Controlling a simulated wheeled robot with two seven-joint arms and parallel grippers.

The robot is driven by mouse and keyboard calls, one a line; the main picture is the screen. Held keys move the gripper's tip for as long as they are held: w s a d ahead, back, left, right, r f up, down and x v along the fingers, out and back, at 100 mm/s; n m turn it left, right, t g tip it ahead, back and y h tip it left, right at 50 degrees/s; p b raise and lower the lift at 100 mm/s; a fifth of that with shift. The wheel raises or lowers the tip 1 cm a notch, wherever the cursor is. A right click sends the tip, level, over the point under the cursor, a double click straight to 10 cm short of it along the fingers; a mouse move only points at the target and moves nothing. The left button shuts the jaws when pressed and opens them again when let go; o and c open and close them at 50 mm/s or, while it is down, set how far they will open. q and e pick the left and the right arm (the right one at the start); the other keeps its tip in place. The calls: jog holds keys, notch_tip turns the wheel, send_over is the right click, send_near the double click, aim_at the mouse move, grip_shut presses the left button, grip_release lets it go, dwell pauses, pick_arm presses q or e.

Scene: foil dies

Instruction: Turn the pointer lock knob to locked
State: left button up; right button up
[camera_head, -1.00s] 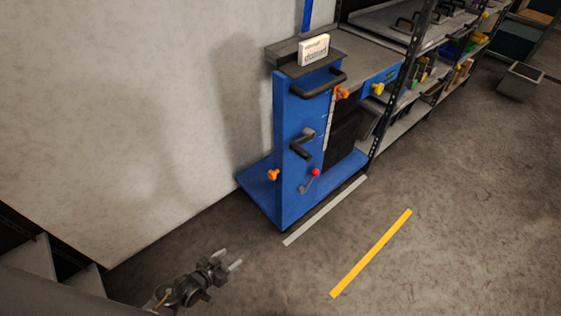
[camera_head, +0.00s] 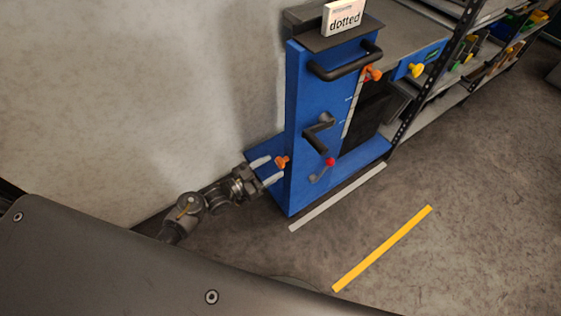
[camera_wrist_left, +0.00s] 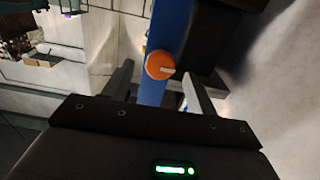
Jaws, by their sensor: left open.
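A blue cart-like station (camera_head: 307,110) stands by the wall. An orange knob (camera_head: 282,162) sits low on its left side; in the left wrist view, the orange knob (camera_wrist_left: 159,65) shows a pale line on its face, pointing right. A second orange knob (camera_head: 373,74) is by the pale scale at the upper right; no label shows which knob is the pointer lock. My left gripper (camera_head: 272,168) is open, its two fingers pointing at the low knob, one on each side. In the wrist view the knob appears between the fingers, apart from both.
The station has a black top handle (camera_head: 345,65), a black crank (camera_head: 318,133) and a red-tipped lever (camera_head: 330,162). A yellow knob (camera_head: 416,70) is at the right. A sign reading "dotted" (camera_head: 344,18) stands on top. A yellow floor strip (camera_head: 382,249) lies on clear floor.

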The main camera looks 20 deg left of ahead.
aim_at(278, 164)
pick_arm(q)
jog(key=shift+x, duration=2.15)
jog(key=c, duration=1)
